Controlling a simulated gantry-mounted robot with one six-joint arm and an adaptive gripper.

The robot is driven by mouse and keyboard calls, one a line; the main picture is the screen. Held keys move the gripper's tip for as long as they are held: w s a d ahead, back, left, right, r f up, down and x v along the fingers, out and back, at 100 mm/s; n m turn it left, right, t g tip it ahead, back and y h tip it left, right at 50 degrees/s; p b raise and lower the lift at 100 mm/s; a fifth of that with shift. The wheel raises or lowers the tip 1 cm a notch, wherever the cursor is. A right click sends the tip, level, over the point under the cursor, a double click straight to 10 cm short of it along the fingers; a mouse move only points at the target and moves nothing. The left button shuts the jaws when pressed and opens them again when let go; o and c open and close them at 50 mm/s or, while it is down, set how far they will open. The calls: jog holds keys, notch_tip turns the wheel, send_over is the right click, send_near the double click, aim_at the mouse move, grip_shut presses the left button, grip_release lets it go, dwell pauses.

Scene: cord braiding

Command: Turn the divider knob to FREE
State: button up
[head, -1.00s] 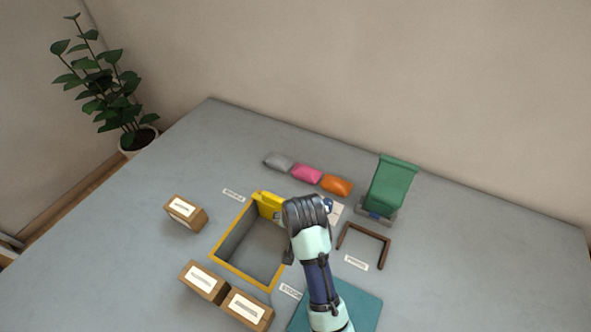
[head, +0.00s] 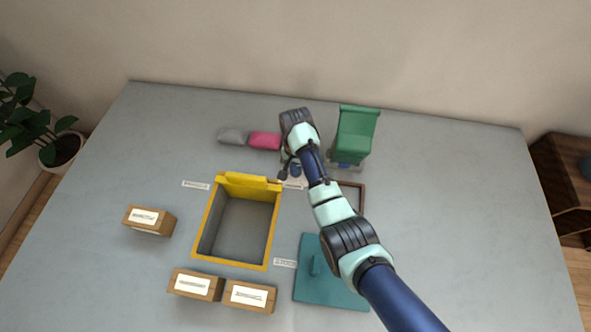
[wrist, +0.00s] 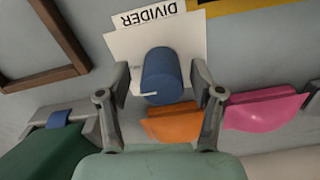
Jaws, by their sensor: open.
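The divider knob is a blue cylinder (wrist: 161,76) on a white plate (wrist: 186,40) marked DIVIDER in the wrist view. A short pale mark shows on the knob's lower left edge; the plate's setting words are not readable. My gripper (wrist: 162,88) is open and empty. Its two fingers appear on either side of the knob in the wrist view, with gaps on both sides. I cannot tell how far above the plate the fingertips are.
Orange (wrist: 175,121) and pink (wrist: 266,109) bags lie close by the gripper. A green holder (head: 355,137) and a brown frame (head: 361,188) stand to the right in the head view. A yellow-rimmed bin (head: 235,263) is at the left front, near wooden blocks (head: 149,219).

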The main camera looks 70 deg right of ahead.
jog(key=shift+f, duration=0.15)
jog(key=c, duration=1.1)
jog(key=shift+c, duration=0.2)
jog(key=shift+p, duration=0.35)
jog(key=n+p, duration=0.2)
jog(key=shift+r+n+p, duration=0.25)
jog(key=shift+n+p, duration=0.15)
jog(key=n+p, duration=0.3)
jog(key=n, duration=0.2)
jog(key=shift+f, duration=0.1)
jog(key=n+p, duration=0.2)
jog(key=n, duration=0.3)
jog(key=shift+n, duration=0.4)
jog(key=shift+f+n, duration=0.15)
jog(key=shift+n, duration=2.05)
jog(key=shift+p, duration=0.3)
